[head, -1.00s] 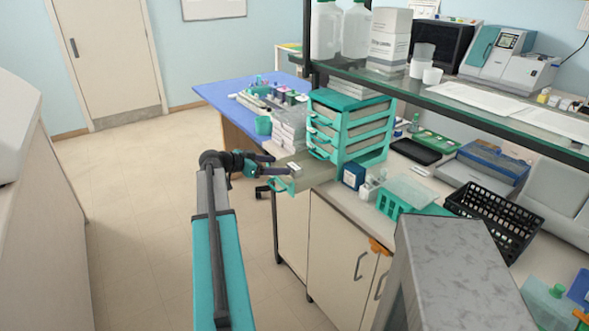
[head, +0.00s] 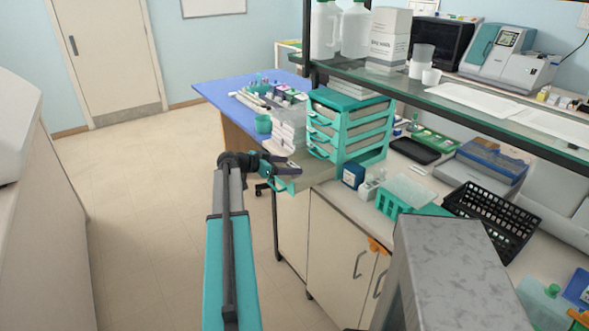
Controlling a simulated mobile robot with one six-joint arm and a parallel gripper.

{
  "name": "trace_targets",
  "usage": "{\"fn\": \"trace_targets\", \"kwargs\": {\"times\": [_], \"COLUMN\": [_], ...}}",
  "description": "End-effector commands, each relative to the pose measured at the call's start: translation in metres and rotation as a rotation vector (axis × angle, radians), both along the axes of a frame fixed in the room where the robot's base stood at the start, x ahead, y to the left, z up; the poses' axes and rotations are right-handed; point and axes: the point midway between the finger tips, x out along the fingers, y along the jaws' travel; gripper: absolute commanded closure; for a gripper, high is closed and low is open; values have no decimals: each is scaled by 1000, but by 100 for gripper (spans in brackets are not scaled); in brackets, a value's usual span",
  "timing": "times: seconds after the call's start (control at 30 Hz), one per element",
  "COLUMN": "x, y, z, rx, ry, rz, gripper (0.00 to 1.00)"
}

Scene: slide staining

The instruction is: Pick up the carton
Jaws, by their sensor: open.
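A large white carton (head: 390,38) with dark print stands upright on the glass shelf, well away from my gripper.
A teal rack (head: 392,205) and black basket (head: 491,220) lie farther right. The floor (head: 150,220) at left is clear.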

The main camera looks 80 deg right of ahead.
Motion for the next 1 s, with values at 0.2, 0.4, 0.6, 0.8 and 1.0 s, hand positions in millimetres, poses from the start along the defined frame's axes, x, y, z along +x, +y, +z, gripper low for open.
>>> {"fn": "trace_targets", "kwargs": {"times": [0.2,0.4,0.6,0.8,1.0], "x": [-19,-27,-27,-27,-27], "y": [-19,-25,-25,-25,-24], "z": [-9,-15,-15,-15,-15], "rx": [1,2,1,0,0], "ry": [1,0,1,0,0], "rz": [-1,-1,0,0,0], "gripper": [31,31,31,31,43]}}
